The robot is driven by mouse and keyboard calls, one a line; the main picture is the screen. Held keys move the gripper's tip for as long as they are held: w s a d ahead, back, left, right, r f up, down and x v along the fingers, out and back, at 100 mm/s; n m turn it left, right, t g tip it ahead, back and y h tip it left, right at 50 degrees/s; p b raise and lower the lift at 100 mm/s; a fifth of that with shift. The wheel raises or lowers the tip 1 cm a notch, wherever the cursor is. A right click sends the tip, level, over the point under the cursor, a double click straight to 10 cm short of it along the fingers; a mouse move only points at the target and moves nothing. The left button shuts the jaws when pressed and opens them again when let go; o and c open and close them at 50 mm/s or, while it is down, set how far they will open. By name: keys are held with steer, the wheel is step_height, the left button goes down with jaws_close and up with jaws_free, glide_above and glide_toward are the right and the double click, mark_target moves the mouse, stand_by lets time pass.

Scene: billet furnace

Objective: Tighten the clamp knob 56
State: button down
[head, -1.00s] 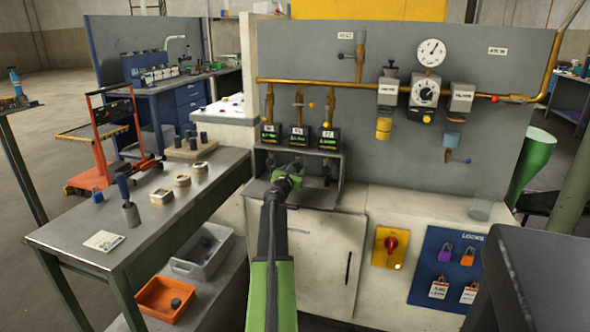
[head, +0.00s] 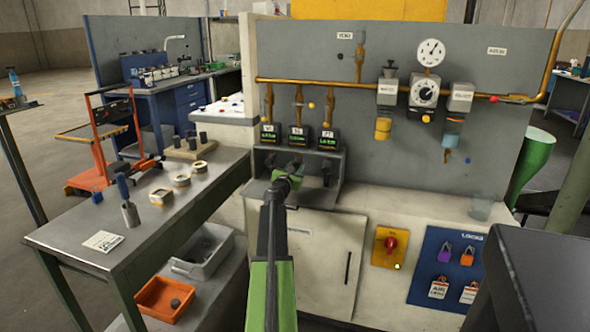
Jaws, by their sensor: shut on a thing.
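My green-and-black arm reaches up the middle of the head view to a recess in the grey panel's base. My gripper (head: 293,168) is shut at the middle dark knob in this recess, below the middle of three small display boxes (head: 298,135). The gripper covers most of that knob, so its turn cannot be seen. Another dark knob (head: 326,173) stands to the right of the gripper, and one (head: 270,161) to the left. The number labels are too small to read for sure, so I cannot tell which is 56.
Brass pipes (head: 350,83) and gauges cross the panel above. A steel table (head: 130,225) with cylinders and rings stands at left, with an orange tray (head: 165,298) below. A red switch (head: 390,243) and a lock board (head: 425,290) are at right. A dark block fills the lower right.

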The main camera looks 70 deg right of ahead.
steer(key=shift+m, duration=0.3)
steer(key=m, duration=0.4)
steer(key=shift+m, duration=0.4)
steer(key=m, duration=0.4)
steer(key=shift+s+m, duration=0.1)
steer(key=shift+m, duration=0.2)
steer(key=m, duration=0.4)
steer(key=shift+m, duration=2.7)
steer(key=c, duration=1.1)
jaws_free()
steer(key=shift+o, duration=0.2)
